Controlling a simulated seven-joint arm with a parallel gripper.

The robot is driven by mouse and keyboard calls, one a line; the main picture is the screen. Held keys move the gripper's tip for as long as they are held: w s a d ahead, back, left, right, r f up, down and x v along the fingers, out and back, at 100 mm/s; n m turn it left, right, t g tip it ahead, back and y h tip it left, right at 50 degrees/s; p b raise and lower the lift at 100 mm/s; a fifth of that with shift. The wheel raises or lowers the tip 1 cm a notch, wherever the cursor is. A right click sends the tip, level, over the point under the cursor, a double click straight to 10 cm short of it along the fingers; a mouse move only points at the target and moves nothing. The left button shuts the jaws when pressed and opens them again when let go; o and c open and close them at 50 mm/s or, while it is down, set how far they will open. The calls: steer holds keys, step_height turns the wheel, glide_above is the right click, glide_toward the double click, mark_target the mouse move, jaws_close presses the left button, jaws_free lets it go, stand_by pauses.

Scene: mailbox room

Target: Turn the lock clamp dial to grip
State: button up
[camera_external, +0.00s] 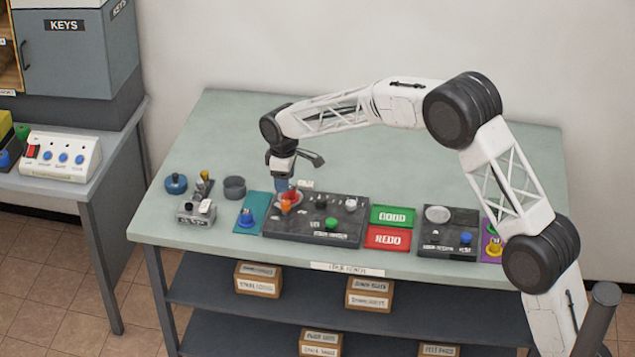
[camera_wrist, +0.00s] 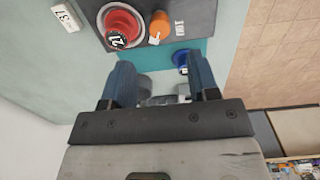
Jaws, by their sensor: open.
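A dark control panel (camera_external: 310,236) lies on the table, with a red round knob (camera_external: 290,197), an orange knob (camera_external: 285,206), a green button and dark knobs. The panel's small lettering is too small to read, so I cannot tell which dial is the lock clamp dial. My gripper (camera_external: 282,185) is over the panel's left end. In the wrist view, its blue fingers (camera_wrist: 163,82) are apart with nothing between them.
A blue knob (camera_external: 246,217) stands on a teal mat left of the panel. A small grey device (camera_external: 196,212) and a dark cup (camera_external: 235,187) stand farther left. Green GOOD (camera_external: 393,215) and red REDO (camera_external: 387,238) plates lie right. The table's back is clear.

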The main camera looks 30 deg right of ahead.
mark_target(286, 202)
steer(key=shift+f, duration=0.15)
steer(key=shift+f, duration=3.8)
steer(key=c, duration=0.9)
